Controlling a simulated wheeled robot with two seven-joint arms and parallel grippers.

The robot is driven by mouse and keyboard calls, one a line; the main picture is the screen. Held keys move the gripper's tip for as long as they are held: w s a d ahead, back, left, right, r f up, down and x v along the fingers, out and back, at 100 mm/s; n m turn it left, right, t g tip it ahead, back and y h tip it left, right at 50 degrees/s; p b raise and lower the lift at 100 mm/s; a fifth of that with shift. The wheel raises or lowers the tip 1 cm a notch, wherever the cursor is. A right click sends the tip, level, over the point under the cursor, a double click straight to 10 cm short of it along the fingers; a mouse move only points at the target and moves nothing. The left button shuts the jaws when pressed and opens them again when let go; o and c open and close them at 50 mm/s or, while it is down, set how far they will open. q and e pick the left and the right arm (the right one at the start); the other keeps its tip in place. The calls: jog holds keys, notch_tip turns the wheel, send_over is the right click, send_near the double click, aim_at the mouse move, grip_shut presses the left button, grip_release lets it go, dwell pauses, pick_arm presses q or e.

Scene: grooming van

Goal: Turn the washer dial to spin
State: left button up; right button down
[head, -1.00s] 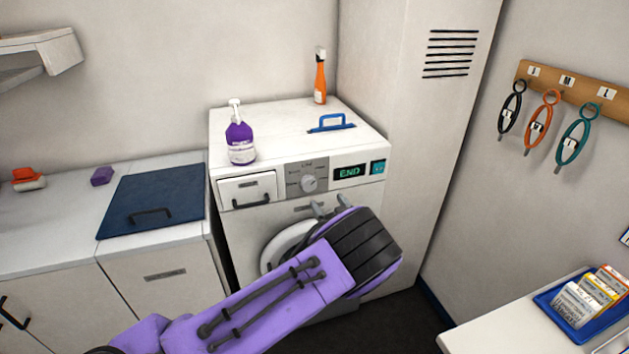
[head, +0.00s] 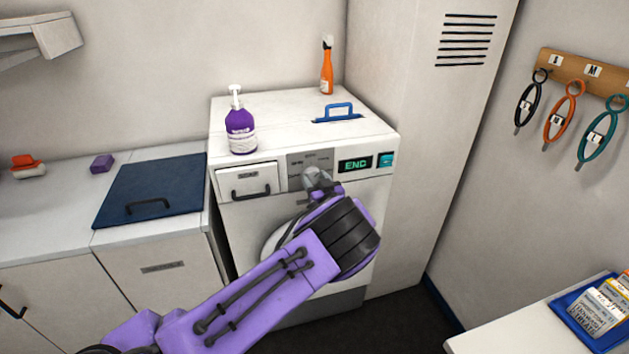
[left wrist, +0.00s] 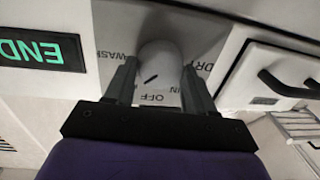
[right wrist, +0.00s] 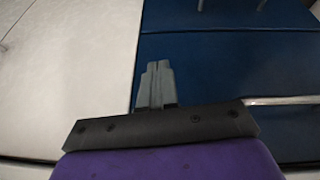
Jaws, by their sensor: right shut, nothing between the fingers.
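My left gripper (left wrist: 158,82) is open, with one finger on each side of the dial. I cannot tell whether either finger touches it. In the head view, the left gripper (head: 318,186) is at the washer's front (head: 365,195) and partly covers the dial. My right gripper (right wrist: 156,72) is shut and empty, beside blue surfaces in the right wrist view.
The washer's display (head: 355,164) reads END, with a teal button (head: 386,160) beside it. A drawer with a dark handle (head: 250,188) is left of the dial.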

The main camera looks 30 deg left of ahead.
pick_arm(q)
jog(key=n+b, duration=0.3)
jog(key=n, duration=0.1)
jog(key=shift+f+h, duration=0.15)
jog(key=shift+h, duration=0.15)
jog(key=n+b, duration=0.4)
jog(key=n, duration=0.1)
jog(key=shift+s+a, duration=0.1)
jog(key=shift+s, duration=0.05)
jog(key=n+h+b, duration=0.1)
jog(key=n+b, duration=0.4)
jog(key=shift+a+b, duration=0.1)
jog(key=shift+b, duration=0.2)
jog(key=shift+n+t+b, duration=0.3)
jog(key=shift+n+b, duration=0.7)
jog(key=shift+b, duration=0.15)
jog(key=shift+n+b, duration=0.35)
jog(key=shift+n, duration=0.05)
jog(key=shift+r, duration=0.2)
jog(key=o, duration=1)
